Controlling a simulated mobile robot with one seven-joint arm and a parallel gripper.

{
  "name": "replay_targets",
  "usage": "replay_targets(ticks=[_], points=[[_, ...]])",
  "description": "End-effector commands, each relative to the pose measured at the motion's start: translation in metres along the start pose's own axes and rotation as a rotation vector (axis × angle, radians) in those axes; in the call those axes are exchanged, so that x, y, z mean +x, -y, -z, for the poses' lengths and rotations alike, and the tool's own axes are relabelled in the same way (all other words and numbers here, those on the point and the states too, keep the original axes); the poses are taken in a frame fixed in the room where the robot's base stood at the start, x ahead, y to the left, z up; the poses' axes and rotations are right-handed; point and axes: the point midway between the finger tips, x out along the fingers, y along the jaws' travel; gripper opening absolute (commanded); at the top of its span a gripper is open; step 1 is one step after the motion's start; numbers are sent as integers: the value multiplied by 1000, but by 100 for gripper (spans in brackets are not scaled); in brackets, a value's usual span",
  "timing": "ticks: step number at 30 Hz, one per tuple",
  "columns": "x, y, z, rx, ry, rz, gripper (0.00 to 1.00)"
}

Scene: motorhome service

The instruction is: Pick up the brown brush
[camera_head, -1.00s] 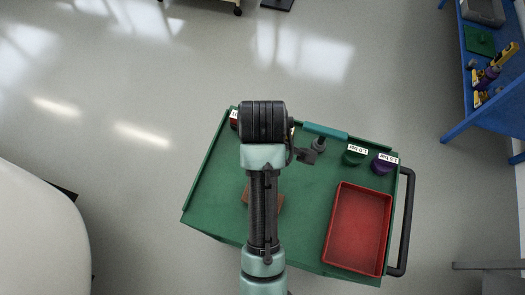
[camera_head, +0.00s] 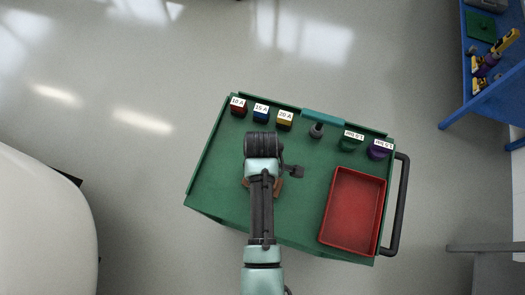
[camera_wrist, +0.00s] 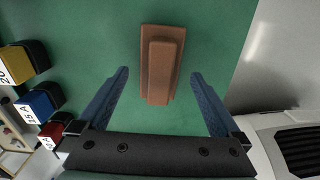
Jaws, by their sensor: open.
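The brown brush (camera_wrist: 160,68) lies on the green cart top (camera_wrist: 215,40), with a raised narrower block along its middle. In the wrist view it sits just ahead of my gripper (camera_wrist: 160,92), lined up with the gap between the two blue fingers. The fingers are apart and nothing is clamped between them. In the head view my arm hides most of the brush (camera_head: 279,187); only small brown edges show beside the wrist.
A red tray (camera_head: 355,212) is at the cart's right. Red (camera_head: 238,108), blue (camera_head: 261,115) and yellow (camera_head: 285,122) labelled blocks, a grey-topped tool (camera_head: 317,130), and green (camera_head: 350,143) and purple (camera_head: 379,151) labelled items line the back edge. A black handle (camera_head: 402,205) is at right.

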Motion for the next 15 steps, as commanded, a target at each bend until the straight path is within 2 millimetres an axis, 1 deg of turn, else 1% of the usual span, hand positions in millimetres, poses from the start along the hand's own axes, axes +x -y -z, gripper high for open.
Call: replay_targets(ticks=[3, 6, 9, 15], points=[[14, 1, 0, 0, 1, 2, 100], [22, 0, 0, 0, 0, 0, 100], [25, 0, 0, 0, -1, -1, 100], [25, 0, 1, 0, -1, -2, 100]])
